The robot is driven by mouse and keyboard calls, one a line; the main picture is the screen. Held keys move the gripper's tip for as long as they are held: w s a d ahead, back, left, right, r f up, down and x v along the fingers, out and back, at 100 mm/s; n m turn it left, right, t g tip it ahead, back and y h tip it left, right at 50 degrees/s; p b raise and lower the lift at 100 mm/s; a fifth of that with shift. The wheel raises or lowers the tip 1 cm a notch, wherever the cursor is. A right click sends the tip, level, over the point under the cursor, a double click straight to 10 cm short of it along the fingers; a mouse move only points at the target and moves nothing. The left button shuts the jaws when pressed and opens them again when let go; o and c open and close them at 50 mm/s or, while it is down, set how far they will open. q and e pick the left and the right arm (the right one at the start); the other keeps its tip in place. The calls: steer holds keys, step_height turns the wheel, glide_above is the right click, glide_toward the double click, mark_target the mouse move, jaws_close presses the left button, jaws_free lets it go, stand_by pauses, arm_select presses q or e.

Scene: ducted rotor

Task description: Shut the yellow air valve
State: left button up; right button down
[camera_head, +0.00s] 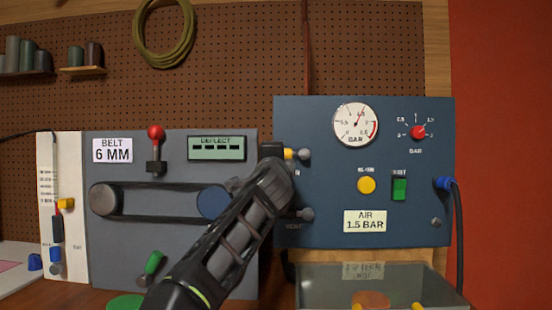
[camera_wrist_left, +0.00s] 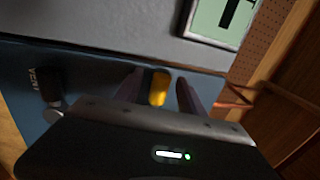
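The yellow air valve (camera_head: 289,154) is at the left edge of the blue air panel (camera_head: 400,225), with a grey knob beside it. My left gripper (camera_head: 272,150) is at the valve, its arm crossing in front of the grey belt panel. In the left wrist view, the yellow valve handle (camera_wrist_left: 159,88) shows between the two dark fingers of my left gripper (camera_wrist_left: 160,92). The fingers are apart, with a gap visible between the handle and the right-hand finger. Part of the valve is hidden behind the gripper in the head view. My right gripper is not in view.
A second grey knob (camera_head: 306,214) sits below the valve, by the "VENT" label. The pressure gauge (camera_head: 355,124), red dial (camera_head: 418,132), yellow button (camera_head: 366,185) and green switch (camera_head: 399,188) are to the right. The grey belt panel (camera_head: 180,265) stands close on the left.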

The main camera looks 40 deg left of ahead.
arm_select(q)
steer(key=shift+s, duration=0.1)
steer(key=b+v, duration=0.3)
steer(key=v, duration=0.4)
steer(key=shift+s+d+b, duration=0.2)
steer(key=shift+d+b, duration=0.1)
steer(key=shift+b, duration=0.05)
